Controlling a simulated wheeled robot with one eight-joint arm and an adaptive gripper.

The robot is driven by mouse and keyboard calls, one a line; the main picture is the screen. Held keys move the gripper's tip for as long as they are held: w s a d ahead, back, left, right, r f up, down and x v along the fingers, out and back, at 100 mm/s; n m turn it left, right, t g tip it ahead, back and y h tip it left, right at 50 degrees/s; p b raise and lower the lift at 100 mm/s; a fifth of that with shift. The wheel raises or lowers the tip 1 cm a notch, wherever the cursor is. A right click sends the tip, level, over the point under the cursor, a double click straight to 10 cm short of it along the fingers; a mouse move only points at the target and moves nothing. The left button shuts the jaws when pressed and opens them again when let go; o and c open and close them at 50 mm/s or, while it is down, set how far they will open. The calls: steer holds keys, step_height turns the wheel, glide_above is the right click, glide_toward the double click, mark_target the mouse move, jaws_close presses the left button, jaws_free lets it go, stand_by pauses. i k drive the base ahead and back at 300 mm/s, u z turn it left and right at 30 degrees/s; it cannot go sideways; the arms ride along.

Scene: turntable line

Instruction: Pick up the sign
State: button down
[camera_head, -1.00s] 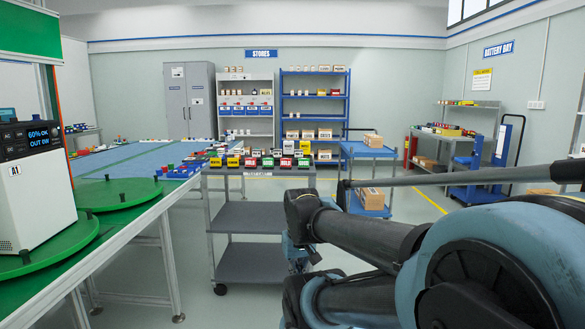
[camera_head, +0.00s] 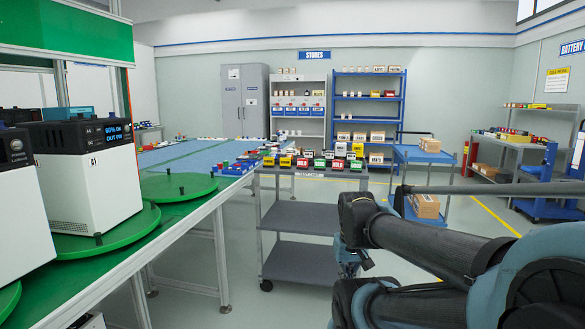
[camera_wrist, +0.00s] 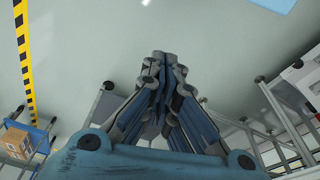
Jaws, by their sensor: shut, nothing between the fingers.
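Several small sign-like blocks with coloured fronts stand in rows on the top shelf of a grey cart (camera_head: 300,217) in the head view.
A bench at left carries green turntables (camera_head: 178,187) and white machines (camera_head: 88,185). A blue cart (camera_head: 422,154) with cardboard boxes stands beyond my arm. Shelves and a cabinet (camera_head: 243,100) line the back wall.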

mark_target(269, 162)
steer(key=z, duration=0.2)
steer(key=i, duration=1.85)
steer(key=u, duration=0.35)
